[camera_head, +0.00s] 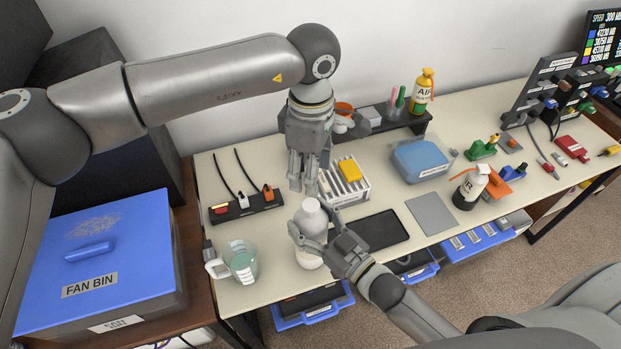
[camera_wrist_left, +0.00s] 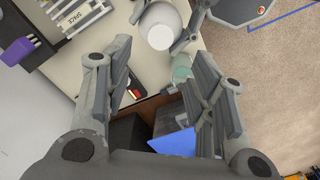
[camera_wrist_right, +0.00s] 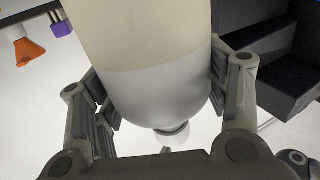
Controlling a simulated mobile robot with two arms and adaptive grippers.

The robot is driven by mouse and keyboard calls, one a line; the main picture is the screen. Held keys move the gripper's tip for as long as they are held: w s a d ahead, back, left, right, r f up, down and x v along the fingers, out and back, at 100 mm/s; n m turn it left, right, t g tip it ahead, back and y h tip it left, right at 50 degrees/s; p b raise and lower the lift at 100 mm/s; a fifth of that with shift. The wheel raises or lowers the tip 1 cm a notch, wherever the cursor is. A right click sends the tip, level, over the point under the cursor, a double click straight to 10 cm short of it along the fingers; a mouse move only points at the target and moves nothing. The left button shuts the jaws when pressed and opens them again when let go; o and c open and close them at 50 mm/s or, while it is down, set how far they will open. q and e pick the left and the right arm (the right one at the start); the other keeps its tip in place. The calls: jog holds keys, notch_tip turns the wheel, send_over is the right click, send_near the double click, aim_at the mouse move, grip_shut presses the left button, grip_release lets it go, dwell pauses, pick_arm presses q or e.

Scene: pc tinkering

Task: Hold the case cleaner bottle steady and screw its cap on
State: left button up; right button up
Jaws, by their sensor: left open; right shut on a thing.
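The white case cleaner bottle (camera_head: 309,239) stands upright near the table's front left edge. My right gripper (camera_head: 318,240) is shut around its body from the front right. The right wrist view shows the bottle (camera_wrist_right: 155,60) between both fingers. A pale round cap (camera_head: 311,205) shows at the bottle's top, and also in the left wrist view (camera_wrist_left: 160,37); how tightly it sits cannot be told. My left gripper (camera_head: 304,178) points down just above and behind the bottle top.
A glass mug (camera_head: 242,262) stands left of the bottle, a power strip (camera_head: 245,205) behind it. A white rack (camera_head: 345,182) and a dark mat (camera_head: 373,230) lie to the right. A blue fan bin (camera_head: 100,260) is at the left.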

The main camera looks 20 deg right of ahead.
pick_arm(q)
notch_tip(320, 180, up, 8)
dwell(0.4)
pick_arm(e)
jog(key=o, duration=1.2)
jog(key=v, duration=1.2)
